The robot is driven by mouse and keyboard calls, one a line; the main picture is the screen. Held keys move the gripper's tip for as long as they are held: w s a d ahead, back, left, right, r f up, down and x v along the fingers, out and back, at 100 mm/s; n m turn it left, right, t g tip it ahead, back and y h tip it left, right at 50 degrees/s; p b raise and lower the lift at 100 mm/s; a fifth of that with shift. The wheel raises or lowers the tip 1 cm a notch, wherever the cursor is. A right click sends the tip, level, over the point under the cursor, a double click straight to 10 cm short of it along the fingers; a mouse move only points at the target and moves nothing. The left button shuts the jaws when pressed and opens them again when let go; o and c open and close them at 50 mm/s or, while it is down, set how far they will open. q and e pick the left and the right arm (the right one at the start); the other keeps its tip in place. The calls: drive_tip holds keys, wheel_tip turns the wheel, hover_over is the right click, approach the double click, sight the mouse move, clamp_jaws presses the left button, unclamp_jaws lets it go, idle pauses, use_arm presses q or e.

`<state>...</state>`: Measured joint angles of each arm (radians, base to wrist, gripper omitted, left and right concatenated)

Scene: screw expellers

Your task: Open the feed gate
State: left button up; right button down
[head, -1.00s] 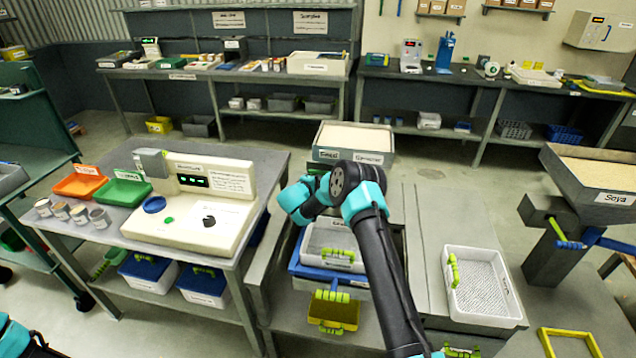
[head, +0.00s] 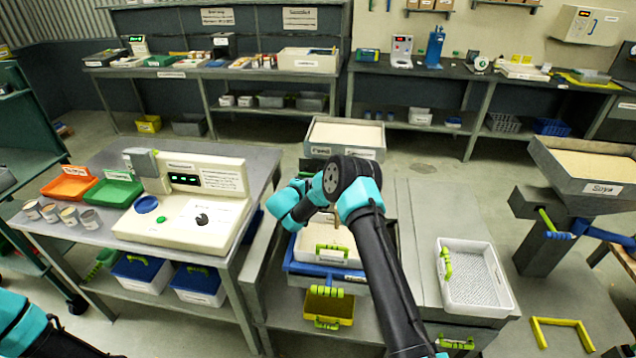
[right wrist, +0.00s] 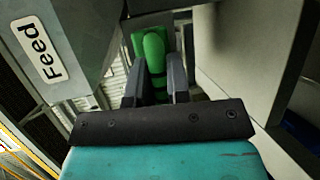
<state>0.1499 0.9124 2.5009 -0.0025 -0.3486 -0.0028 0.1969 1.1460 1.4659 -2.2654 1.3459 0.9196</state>
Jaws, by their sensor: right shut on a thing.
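The feed hopper (head: 345,133), a grey bin of pale meal, stands in the middle of the head view. Its "Feed" label (right wrist: 39,52) shows at the left of the right wrist view. My right gripper (right wrist: 156,85) is shut on a green gate handle (right wrist: 153,48) beside the hopper. In the head view my right wrist hides the gripper's jaws. A tray (head: 325,246) with a green handle lies below my right arm and holds pale meal. A thin brownish streak (head: 338,218) shows above it. My left arm shows at lower left, but its gripper is out of view.
A white perforated tray (head: 473,275) lies on the bench to the right. A small yellow bin (head: 328,307) stands in front of the meal tray. A cream control unit (head: 190,220) is on the left table. The soya hopper (head: 590,160) stands at far right.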

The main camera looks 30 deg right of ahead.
drive_tip(key=c, duration=1.1)
unclamp_jaws()
drive_tip(key=shift+a, duration=0.1)
drive_tip(key=v, duration=1.7)
